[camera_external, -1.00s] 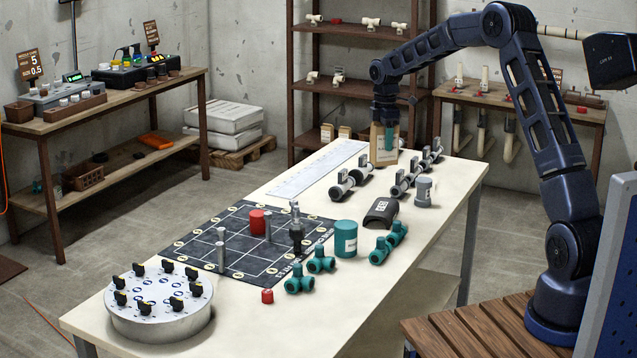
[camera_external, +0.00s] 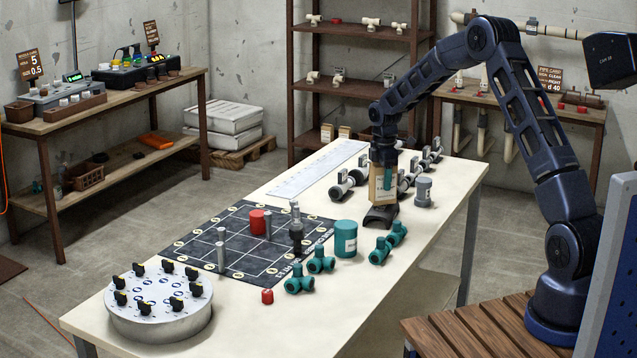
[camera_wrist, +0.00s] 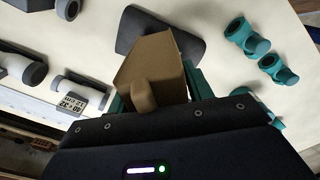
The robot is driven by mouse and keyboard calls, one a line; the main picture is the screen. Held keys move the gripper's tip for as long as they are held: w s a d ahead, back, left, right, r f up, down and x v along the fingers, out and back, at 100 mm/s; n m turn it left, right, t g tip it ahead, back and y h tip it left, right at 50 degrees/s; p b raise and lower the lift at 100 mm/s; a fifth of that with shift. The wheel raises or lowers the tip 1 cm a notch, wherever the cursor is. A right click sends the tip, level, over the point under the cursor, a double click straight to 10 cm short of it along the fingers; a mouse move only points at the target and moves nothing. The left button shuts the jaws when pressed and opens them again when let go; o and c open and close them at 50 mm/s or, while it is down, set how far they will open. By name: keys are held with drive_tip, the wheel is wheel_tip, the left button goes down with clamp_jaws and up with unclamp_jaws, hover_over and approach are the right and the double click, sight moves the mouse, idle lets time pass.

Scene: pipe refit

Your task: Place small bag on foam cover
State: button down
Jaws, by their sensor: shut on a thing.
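The small bag (camera_external: 379,188) is a light brown paper packet with a label, held upright in my gripper (camera_external: 386,172). The foam cover (camera_external: 378,221) is a black, arched piece lying on the white table. In the external view the bag hangs over the cover and hides part of it; I cannot tell whether they touch. In the wrist view the bag (camera_wrist: 152,58) is between the teal fingers of my gripper (camera_wrist: 155,92), which are shut on it. The foam cover (camera_wrist: 190,45) shows as a dark grey pad beyond the bag, partly hidden by it.
Grey valve fittings (camera_external: 343,187) lie left of and behind the bag. A grey cylinder (camera_external: 424,193) stands just right. Teal fittings (camera_external: 380,251) and a teal canister (camera_external: 346,238) are in front. The table's right side strip (camera_external: 440,225) is clear.

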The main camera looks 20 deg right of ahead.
drive_tip(key=shift+f, duration=0.55)
drive_tip(key=shift+f, duration=0.1)
drive_tip(key=c, duration=0.6)
unclamp_jaws()
